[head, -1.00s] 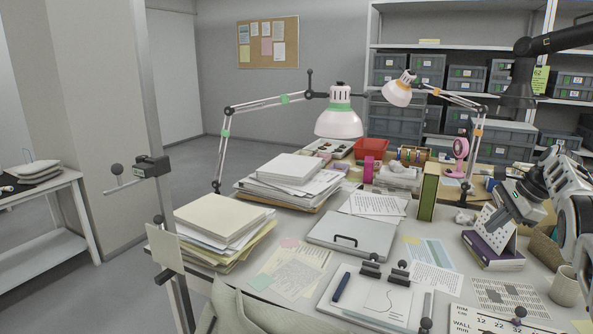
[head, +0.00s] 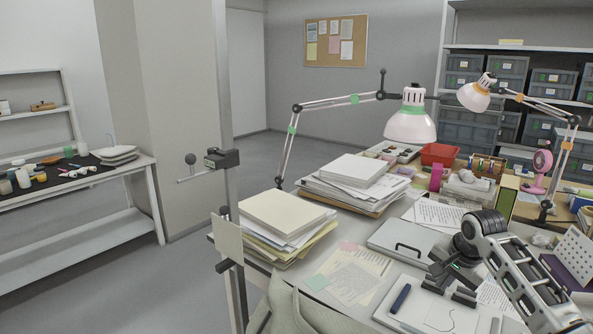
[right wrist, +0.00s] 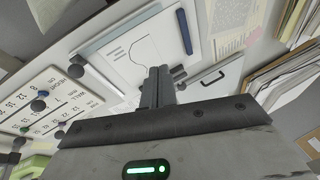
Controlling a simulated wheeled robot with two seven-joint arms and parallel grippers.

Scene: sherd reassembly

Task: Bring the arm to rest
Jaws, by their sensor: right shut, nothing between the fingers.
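My right gripper (head: 446,270) hangs over the desk at the right of the head view, its pale arm coming in from the right edge. In the right wrist view its two fingers (right wrist: 158,86) are together with nothing between them. Below them lies a white board (head: 418,310) bearing a sheet with a drawn outline (right wrist: 133,52). I cannot tell the exact height of the fingertips above it. My left gripper is not in view.
A dark pen (head: 400,298) lies on the board, near black clamps. A grey case (head: 396,240) lies behind. Paper stacks (head: 285,222) stand at left, and a lamp (head: 410,122) reaches overhead. A purple box (head: 565,275) is at right.

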